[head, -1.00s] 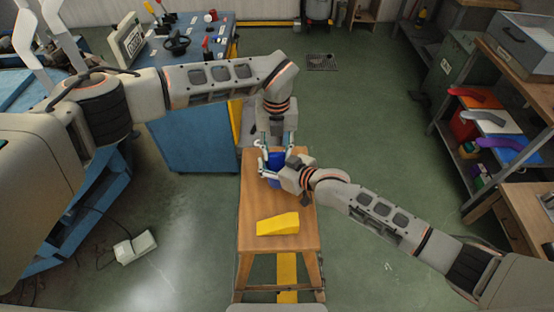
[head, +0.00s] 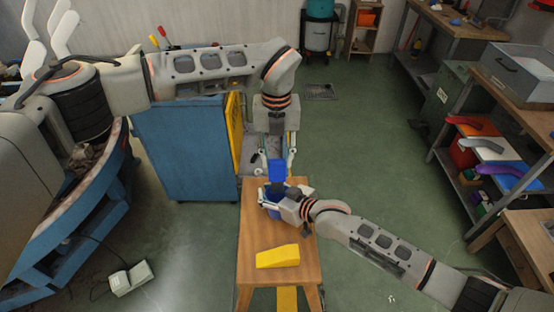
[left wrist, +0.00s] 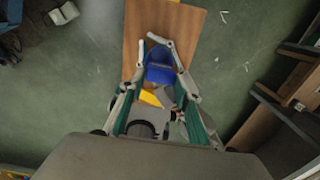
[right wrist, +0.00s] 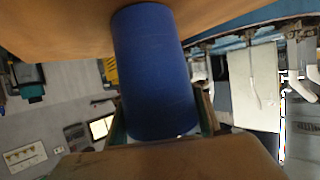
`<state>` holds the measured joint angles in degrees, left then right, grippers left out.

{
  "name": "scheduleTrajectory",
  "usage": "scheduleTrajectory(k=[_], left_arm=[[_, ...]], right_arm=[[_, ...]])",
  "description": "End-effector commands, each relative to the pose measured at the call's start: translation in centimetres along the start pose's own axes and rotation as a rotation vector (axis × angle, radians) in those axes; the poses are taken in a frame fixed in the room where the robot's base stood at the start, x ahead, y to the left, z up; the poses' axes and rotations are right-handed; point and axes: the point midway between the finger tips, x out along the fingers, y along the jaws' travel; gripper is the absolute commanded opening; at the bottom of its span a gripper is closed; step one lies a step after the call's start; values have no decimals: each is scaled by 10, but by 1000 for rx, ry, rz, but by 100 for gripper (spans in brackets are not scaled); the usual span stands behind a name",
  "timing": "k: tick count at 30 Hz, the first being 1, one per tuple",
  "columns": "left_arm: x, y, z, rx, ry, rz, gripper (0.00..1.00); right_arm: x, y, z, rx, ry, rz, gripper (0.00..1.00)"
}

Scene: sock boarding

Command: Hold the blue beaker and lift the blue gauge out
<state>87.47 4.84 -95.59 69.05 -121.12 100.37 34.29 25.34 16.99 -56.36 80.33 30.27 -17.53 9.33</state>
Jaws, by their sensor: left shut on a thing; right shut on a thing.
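The blue gauge (head: 277,172) is upright between the fingers of my left gripper (head: 276,166), which is shut on it above the stool. It also shows in the left wrist view as a blue block (left wrist: 160,70) between the fingers. The blue beaker (head: 274,203) is just below it, near the far end of the stool top. My right gripper (head: 268,200) is shut around the beaker from the right. The beaker fills the middle of the right wrist view (right wrist: 152,72). I cannot tell whether the gauge's lower end is clear of the beaker's rim.
The wooden stool (head: 262,228) carries a yellow wedge-shaped block (head: 278,257) near its front edge. A blue cabinet (head: 185,145) stands behind left. Shelves with coloured sock forms (head: 490,147) stand on the right. The floor right of the stool is open.

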Motion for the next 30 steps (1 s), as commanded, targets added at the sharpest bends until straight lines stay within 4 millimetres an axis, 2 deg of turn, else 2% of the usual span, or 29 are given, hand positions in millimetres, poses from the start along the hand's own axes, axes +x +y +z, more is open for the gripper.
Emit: scheduleTrajectory(k=[2, 3, 6, 23, 26, 30], left_arm=[[0, 0, 0, 0, 0, 0, 0], [0, 0, 0, 0, 0, 0, 0], [0, 0, 0, 0, -1, 0, 0], [0, 0, 0, 0, -1, 0, 0], [0, 0, 0, 0, -1, 0, 0], [0, 0, 0, 0, -1, 0, 0]], right_arm=[[0, 0, 0, 0, 0, 0, 12], [0, 0, 0, 0, 0, 0, 41], [0, 0, 0, 0, 0, 0, 64], [-2, 0, 0, 0, 0, 0, 64], [-8, 0, 2, 0, -2, 0, 64], [-28, 0, 2, 0, -1, 0, 64]])
